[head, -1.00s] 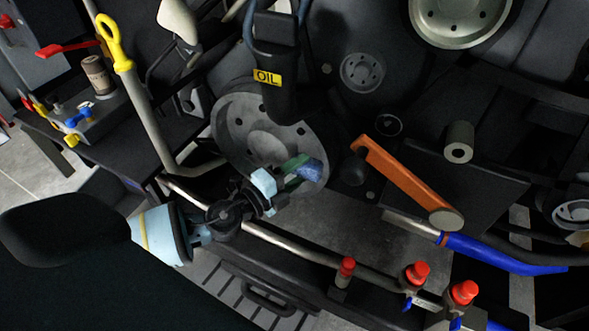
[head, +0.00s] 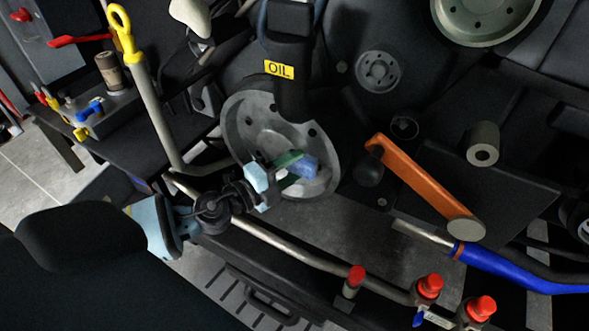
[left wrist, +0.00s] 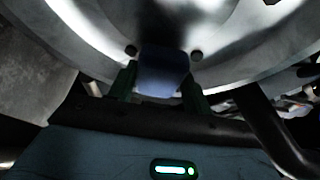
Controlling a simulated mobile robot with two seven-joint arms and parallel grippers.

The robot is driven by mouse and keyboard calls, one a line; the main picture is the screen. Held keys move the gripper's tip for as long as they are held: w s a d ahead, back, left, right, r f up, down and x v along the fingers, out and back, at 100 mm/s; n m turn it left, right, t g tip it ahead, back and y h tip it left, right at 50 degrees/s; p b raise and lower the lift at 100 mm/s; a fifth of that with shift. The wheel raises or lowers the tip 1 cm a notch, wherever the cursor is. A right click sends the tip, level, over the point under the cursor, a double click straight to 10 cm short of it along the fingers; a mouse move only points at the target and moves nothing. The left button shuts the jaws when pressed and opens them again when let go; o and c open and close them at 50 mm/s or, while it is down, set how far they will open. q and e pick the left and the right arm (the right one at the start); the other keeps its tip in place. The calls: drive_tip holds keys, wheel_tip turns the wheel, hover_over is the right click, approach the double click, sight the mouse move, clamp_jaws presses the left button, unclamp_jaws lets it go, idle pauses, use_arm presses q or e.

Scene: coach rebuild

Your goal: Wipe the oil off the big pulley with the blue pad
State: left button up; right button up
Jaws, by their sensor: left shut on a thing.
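The big pulley (head: 247,122) is a grey metal disc with holes, in the middle of the head view. Its face also fills the top of the left wrist view (left wrist: 85,28). My left gripper (head: 291,164) has green fingers and is shut on the blue pad (head: 305,166). The pad lies over the lower right part of the pulley face, and in the left wrist view the pad (left wrist: 163,75) overlaps the face between two holes. I cannot tell if it touches. Dark patches show on the face above the pad; I cannot tell oil from shadow. My right gripper is out of view.
A black part with a yellow OIL label (head: 279,69) stands in front of the pulley's upper part. An orange lever (head: 420,182) lies to the right. A metal pipe (head: 290,246) and several red-capped valves (head: 430,286) run below. A yellow-handled rod (head: 148,110) stands at left.

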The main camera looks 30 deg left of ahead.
use_arm(q)
drive_tip(key=shift+a+r, duration=0.15)
drive_tip(key=shift+a, duration=0.1)
drive_tip(key=shift+s+f, duration=0.2)
drive_tip(key=shift+s, duration=0.4)
drive_tip(key=shift+s+d+b, duration=0.15)
drive_tip(key=shift+s+b, duration=0.05)
drive_tip(key=shift+s, duration=0.75)
drive_tip(key=shift+s+d+b, duration=0.1)
drive_tip(key=shift+s+b, duration=0.1)
drive_tip(key=shift+s, duration=1.15)
drive_tip(key=s+b, duration=0.1)
drive_tip(key=s, duration=0.2)
drive_tip(key=shift+d, duration=0.15)
